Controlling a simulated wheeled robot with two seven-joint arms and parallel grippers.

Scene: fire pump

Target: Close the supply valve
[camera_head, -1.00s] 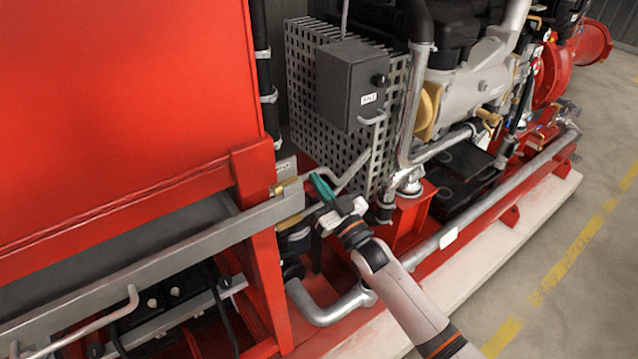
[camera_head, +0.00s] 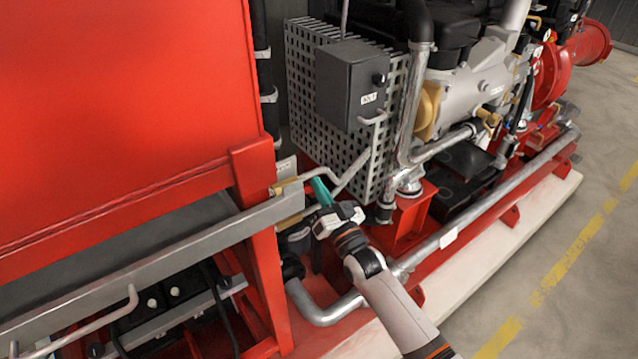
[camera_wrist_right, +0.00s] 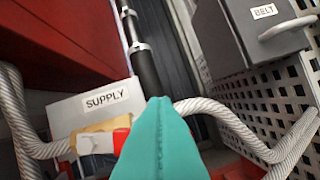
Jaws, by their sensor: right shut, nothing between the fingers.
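The white SUPPLY plate (camera_wrist_right: 103,98) shows in the right wrist view, with the brass supply valve (camera_wrist_right: 92,128) below it. A red piece with a pale end, seemingly its handle (camera_wrist_right: 121,139), lies right beside the left edge of my teal fingers; I cannot tell if they touch. In the head view a small brass fitting (camera_head: 276,191) shows at the end of the grey rail. My right gripper (camera_head: 321,190) is shut and empty just right of it. Its fingers (camera_wrist_right: 158,138) hide part of the valve area in the wrist view. My left gripper is not in view.
A braided hose (camera_wrist_right: 228,122) curves right behind my fingers. The dark BELT box (camera_head: 350,85) and perforated guard (camera_head: 302,80) stand close behind and right. The red tank (camera_head: 120,90) and grey rail (camera_head: 165,250) border the left. Open floor (camera_head: 590,250) lies right.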

